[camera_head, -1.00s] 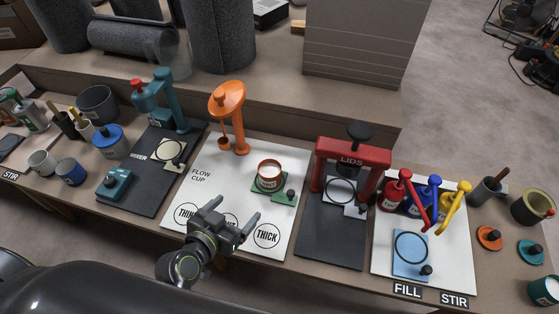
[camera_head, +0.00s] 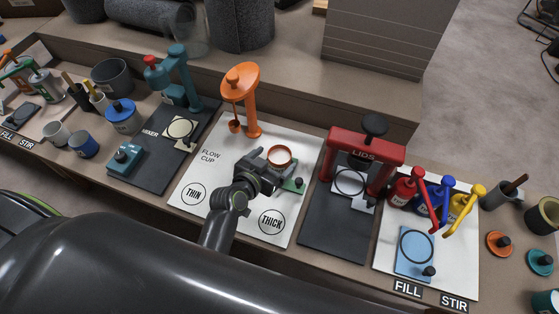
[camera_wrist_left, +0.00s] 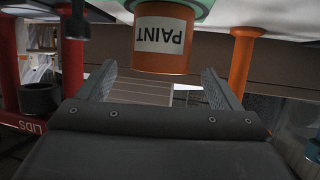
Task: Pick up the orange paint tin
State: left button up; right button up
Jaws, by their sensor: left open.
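The orange paint tin (camera_head: 279,155) stands on a green pad (camera_head: 299,187) on the white flow cup board (camera_head: 215,175). My left gripper (camera_head: 275,161) is at the tin and hides much of its body in the head view. In the left wrist view the tin (camera_wrist_left: 161,45) shows upside down with a white PAINT label. It lies between and just beyond the open fingers of my left gripper (camera_wrist_left: 160,85), with gaps on both sides. The wrist view does not show contact. My right gripper is not in view.
The orange flow cup stand (camera_head: 252,105) rises behind the tin. The red LIDS press (camera_head: 366,155) stands to the right, also showing at the wrist view's left edge. The teal mixer (camera_head: 178,80) is left. Red, blue and yellow dispensers stand beyond the press.

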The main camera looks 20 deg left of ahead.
aim_at(285, 152)
pick_arm(q)
jog(key=x, duration=0.4)
jog(key=shift+w+d+f, duration=0.1)
jog(key=shift+w+f, duration=0.15)
jog(key=shift+f, duration=0.2)
jog(key=shift+w+f, duration=0.15)
jog(key=shift+w, duration=0.2)
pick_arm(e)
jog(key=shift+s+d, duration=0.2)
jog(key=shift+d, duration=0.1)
pick_arm(q)
jog(key=shift+c, duration=0.5)
